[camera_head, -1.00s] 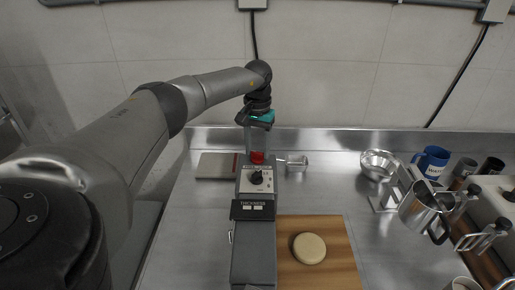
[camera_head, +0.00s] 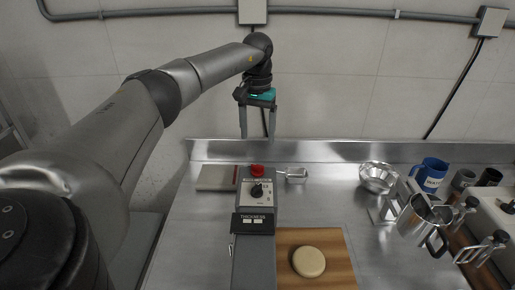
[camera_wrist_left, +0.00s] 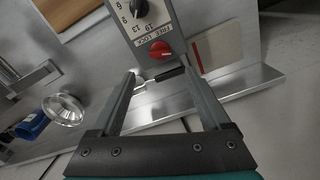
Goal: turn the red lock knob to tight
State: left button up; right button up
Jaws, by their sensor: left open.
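The red lock knob (camera_head: 257,170) sits at the far end of the grey machine (camera_head: 254,262). In the left wrist view the red knob (camera_wrist_left: 160,50) is beside a "FREE LOCK" label, with a small pale mark on it whose direction I cannot read surely. My left gripper (camera_head: 257,136) is open and empty, its fingers pointing down, above the knob and apart from it. In the wrist view the left gripper (camera_wrist_left: 158,73) has its fingers spread, with the knob beyond the gap. My right gripper is not in view.
A black dial (camera_head: 257,191) and a THICKNESS panel (camera_head: 253,223) are on the same machine. A board (camera_head: 334,270) bears a round dough disc (camera_head: 308,262). A metal bowl (camera_head: 378,178), blue mug (camera_head: 431,175) and steel pitcher (camera_head: 419,222) stand right. The wall is close behind.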

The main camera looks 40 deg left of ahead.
pick_arm(q)
jog(key=shift+r+p, duration=0.4)
jog(key=shift+r, duration=2.35)
